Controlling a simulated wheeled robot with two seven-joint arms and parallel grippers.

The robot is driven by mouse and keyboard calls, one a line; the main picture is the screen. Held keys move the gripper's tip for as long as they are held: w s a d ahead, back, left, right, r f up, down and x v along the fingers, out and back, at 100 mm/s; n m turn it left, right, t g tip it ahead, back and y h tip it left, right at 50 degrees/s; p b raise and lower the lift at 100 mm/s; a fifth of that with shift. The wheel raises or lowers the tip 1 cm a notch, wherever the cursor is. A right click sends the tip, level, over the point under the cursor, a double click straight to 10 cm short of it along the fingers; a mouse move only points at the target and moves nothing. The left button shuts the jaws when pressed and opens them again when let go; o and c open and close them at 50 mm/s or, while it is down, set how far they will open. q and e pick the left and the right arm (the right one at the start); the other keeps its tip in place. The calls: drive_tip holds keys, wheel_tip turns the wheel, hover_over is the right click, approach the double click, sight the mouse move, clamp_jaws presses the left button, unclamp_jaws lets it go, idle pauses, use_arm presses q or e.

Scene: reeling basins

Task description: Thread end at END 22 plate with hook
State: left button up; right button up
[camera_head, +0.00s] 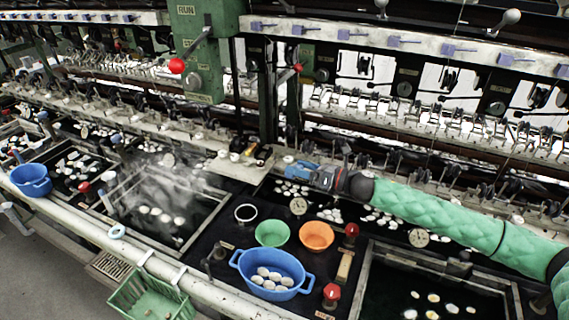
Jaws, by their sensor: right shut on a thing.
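My right gripper (298,170), blue at the tip, is at the end of the green-sleeved arm that comes in from the right. It is over the far edge of the middle basin, close to the pale ledge (222,166). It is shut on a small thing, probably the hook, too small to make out. The END 22 plate and the thread end cannot be picked out at this size. Small dark and white items (250,153) sit on the ledge just left of the gripper. My left gripper is not in view.
A blue two-handled basin (272,290) with white cocoons, a green bowl (272,234) and an orange bowl (316,236) stand in front. A steaming basin (165,205) lies left. Red knobs (332,291) and a lever with a red ball (177,65) stick out.

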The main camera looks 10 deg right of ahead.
drive_tip(key=shift+w+d+f+b, duration=0.15)
drive_tip(key=shift+d+f+b, duration=0.15)
drive_tip(key=shift+d, duration=0.15)
use_arm(q)
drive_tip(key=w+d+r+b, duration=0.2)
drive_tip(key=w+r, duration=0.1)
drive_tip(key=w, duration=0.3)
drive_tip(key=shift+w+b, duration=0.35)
drive_tip(key=shift+b, duration=0.05)
use_arm(e)
drive_tip(key=w+d+f, duration=0.3)
drive_tip(key=w+f, duration=0.1)
drive_tip(key=shift+w+f, duration=0.35)
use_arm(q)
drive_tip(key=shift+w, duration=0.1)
use_arm(e)
drive_tip(key=shift+a, duration=0.1)
use_arm(q)
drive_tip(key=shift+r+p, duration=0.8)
drive_tip(key=shift+p, duration=0.05)
use_arm(e)
drive_tip(key=s+a+r, duration=0.3)
drive_tip(key=s, duration=0.2)
drive_tip(key=shift+a, duration=0.15)
